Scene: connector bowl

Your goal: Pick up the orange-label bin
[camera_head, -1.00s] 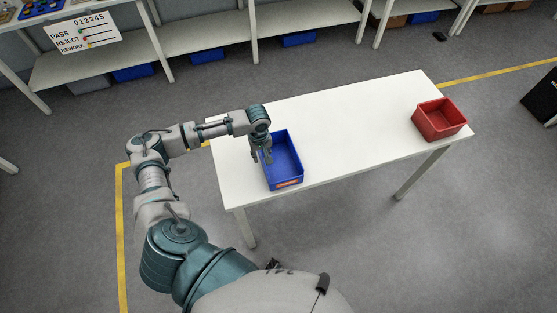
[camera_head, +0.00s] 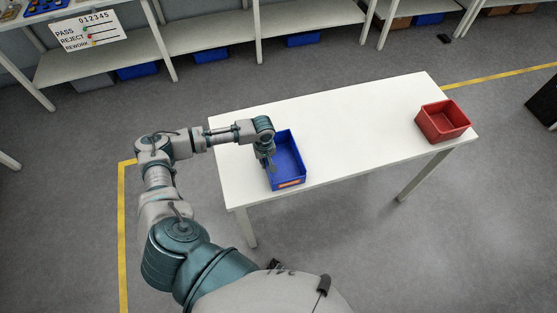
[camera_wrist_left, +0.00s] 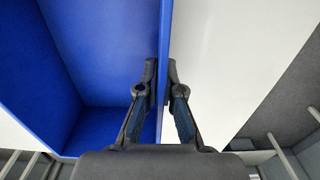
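The orange-label bin (camera_head: 289,155) is an open blue box near the left end of the white table (camera_head: 350,125). Its orange label (camera_head: 289,183) is on the near short side. It looks level on the table, with no clear gap below it. My left gripper (camera_head: 269,164) is at the bin's left long wall. In the left wrist view the fingers (camera_wrist_left: 163,82) are on either side of the blue wall (camera_wrist_left: 165,45), with the tips closed against it. The bin's inside looks empty in that view. My right gripper is not in view.
A red bin (camera_head: 442,121) stands at the table's far right end. The table between the two bins is clear. Shelving (camera_head: 210,55) with blue bins below runs along the back. A sign (camera_head: 88,32) hangs at upper left.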

